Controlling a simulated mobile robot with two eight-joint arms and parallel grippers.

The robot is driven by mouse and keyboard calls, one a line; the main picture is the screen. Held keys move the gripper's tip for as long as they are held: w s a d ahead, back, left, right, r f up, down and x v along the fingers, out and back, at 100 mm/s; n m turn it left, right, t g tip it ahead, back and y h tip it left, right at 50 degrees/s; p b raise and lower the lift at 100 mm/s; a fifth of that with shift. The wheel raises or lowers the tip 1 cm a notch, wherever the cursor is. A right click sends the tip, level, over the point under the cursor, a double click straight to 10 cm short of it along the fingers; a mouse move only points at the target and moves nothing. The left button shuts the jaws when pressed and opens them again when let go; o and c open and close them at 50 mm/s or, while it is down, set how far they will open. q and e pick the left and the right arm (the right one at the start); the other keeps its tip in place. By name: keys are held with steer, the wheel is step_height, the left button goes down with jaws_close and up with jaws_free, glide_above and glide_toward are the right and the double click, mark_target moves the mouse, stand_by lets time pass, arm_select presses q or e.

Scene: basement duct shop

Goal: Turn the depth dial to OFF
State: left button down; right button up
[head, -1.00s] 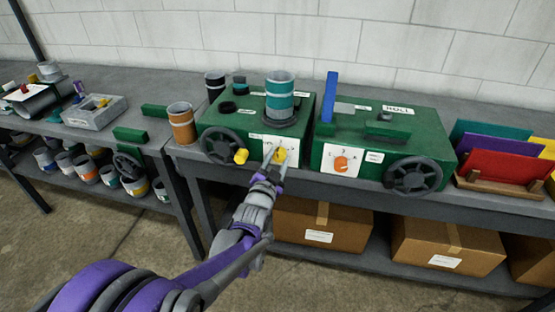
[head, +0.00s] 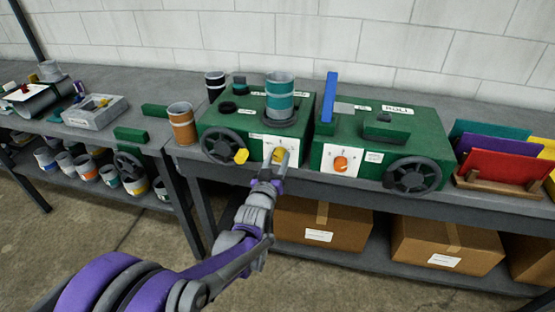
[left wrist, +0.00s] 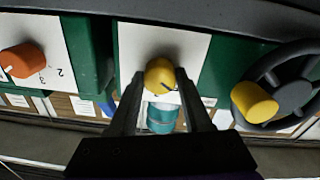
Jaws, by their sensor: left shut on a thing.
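A yellow dial (head: 278,156) sits on a white plate (head: 267,146) on the front of the left green machine (head: 237,121). My left gripper (head: 280,160) reaches it from the front and is shut on it. In the left wrist view the two fingers (left wrist: 159,80) are on either side of the yellow dial (left wrist: 160,73), which has a dark pointer line. The plate's markings are too small to read or are hidden by the gripper. An orange dial (head: 341,164) is on the right green machine (head: 410,134). My right gripper is not in view.
A black handwheel with a yellow knob (head: 241,156) is just left of the held dial. Another handwheel (head: 413,176) is on the right machine. A teal-banded cylinder (head: 280,99) stands on top of the left machine. Cardboard boxes (head: 320,228) are below the bench.

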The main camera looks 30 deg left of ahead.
arm_select(q)
steer(key=shift+n, duration=0.4)
steer(key=shift+c, duration=1.7)
jaws_free()
steer(key=shift+s, duration=0.1)
steer(key=v, duration=1)
steer(key=shift+s, duration=0.3)
steer(key=shift+d, duration=0.1)
